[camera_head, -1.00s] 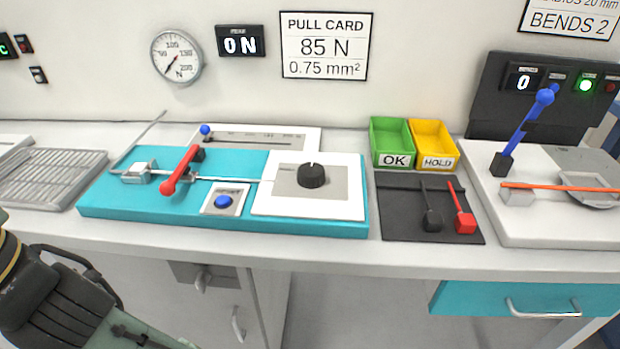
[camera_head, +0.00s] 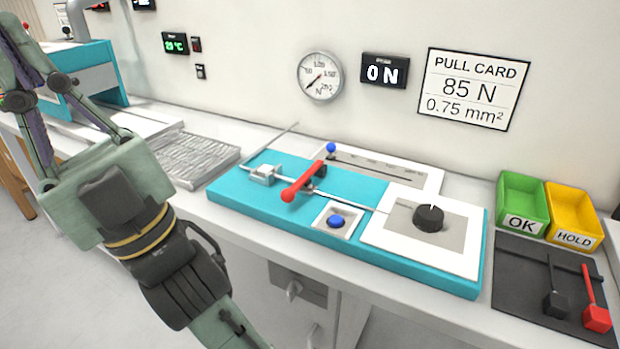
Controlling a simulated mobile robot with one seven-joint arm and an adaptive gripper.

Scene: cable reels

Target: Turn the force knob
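The force knob (camera_head: 429,219) is a round black knob with a white mark on top. It stands on a grey-and-white panel (camera_head: 457,262) at the right end of the teal pull tester (camera_head: 252,200). My gripper (camera_head: 22,42) is at the upper left, well away from the knob and touching nothing that I can see. Its fingers point up and away, and their tips run near the picture's edge, so their gap is unclear. The round gauge (camera_head: 320,76) and a display reading 0 N (camera_head: 385,71) are on the wall behind. The pull card (camera_head: 473,88) reads 85 N, 0.75 mm².
A red lever (camera_head: 302,183) and a blue button (camera_head: 336,221) sit left of the knob. Green (camera_head: 522,203) and yellow (camera_head: 573,216) bins and a dark mat with tools (camera_head: 530,290) lie right.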

